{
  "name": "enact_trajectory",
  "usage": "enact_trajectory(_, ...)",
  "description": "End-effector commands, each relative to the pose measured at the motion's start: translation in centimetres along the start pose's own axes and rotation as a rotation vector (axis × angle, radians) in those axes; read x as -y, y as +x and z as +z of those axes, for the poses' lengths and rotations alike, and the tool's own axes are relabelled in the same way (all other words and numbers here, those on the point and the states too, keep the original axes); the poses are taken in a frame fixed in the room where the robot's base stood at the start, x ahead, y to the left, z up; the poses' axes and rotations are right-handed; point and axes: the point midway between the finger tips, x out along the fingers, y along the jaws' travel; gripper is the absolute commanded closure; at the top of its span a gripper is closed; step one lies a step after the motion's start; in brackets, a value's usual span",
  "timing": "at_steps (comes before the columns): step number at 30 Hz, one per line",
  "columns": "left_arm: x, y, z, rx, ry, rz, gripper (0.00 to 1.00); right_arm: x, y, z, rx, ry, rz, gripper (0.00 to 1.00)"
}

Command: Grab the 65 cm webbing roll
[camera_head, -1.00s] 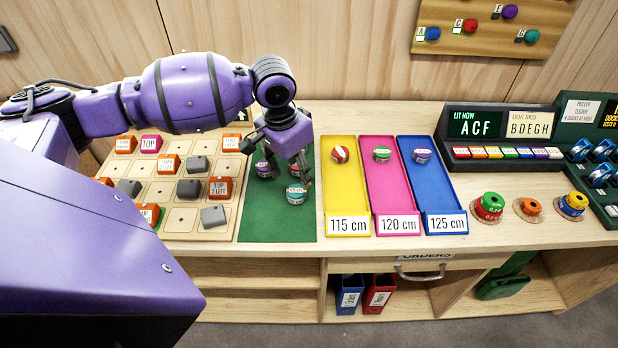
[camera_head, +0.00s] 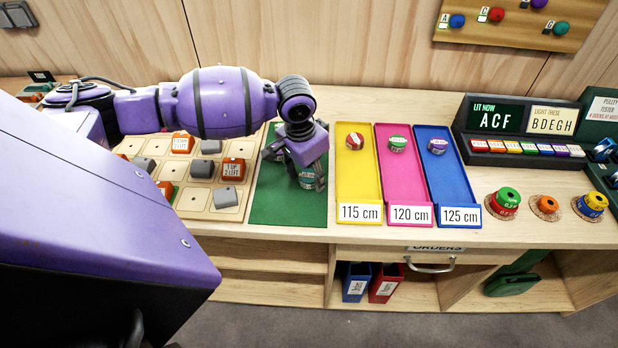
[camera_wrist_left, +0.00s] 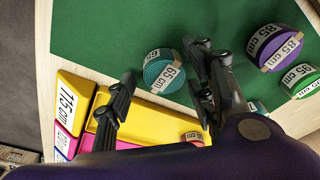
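The 65 cm webbing roll (camera_wrist_left: 164,73) is teal with a white label and lies on the green mat (camera_wrist_left: 110,30) in the left wrist view. In the head view the roll (camera_head: 307,181) shows only partly beneath my left gripper (camera_head: 308,172). In the left wrist view my left gripper (camera_wrist_left: 165,85) is open, with its two dark fingers spread and the roll between and just ahead of them. I cannot tell whether a finger touches it. A purple 85 cm roll (camera_wrist_left: 273,47) and a green 95 cm roll (camera_wrist_left: 300,80) lie beside it. My right gripper is out of view.
Yellow 115 cm (camera_head: 358,185), pink 120 cm (camera_head: 404,185) and blue 125 cm (camera_head: 450,185) trays stand right of the mat, each with one roll. A wooden board of tiles (camera_head: 205,205) lies left. The mat's front is clear.

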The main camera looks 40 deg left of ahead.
Motion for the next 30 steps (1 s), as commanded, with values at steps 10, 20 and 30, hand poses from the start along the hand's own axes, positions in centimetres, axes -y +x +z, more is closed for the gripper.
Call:
enact_trajectory(10, 0.0, 0.0, 0.0, 0.000, 0.000, 0.000, 0.94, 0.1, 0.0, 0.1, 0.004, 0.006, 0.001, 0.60)
enact_trajectory(20, 0.0, -0.7, -0.2, -0.002, 0.000, -0.001, 0.94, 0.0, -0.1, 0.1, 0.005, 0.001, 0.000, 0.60)
enact_trajectory(30, -1.4, -5.8, 0.4, -0.004, 0.003, -0.001, 0.94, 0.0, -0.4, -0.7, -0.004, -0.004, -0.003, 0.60)
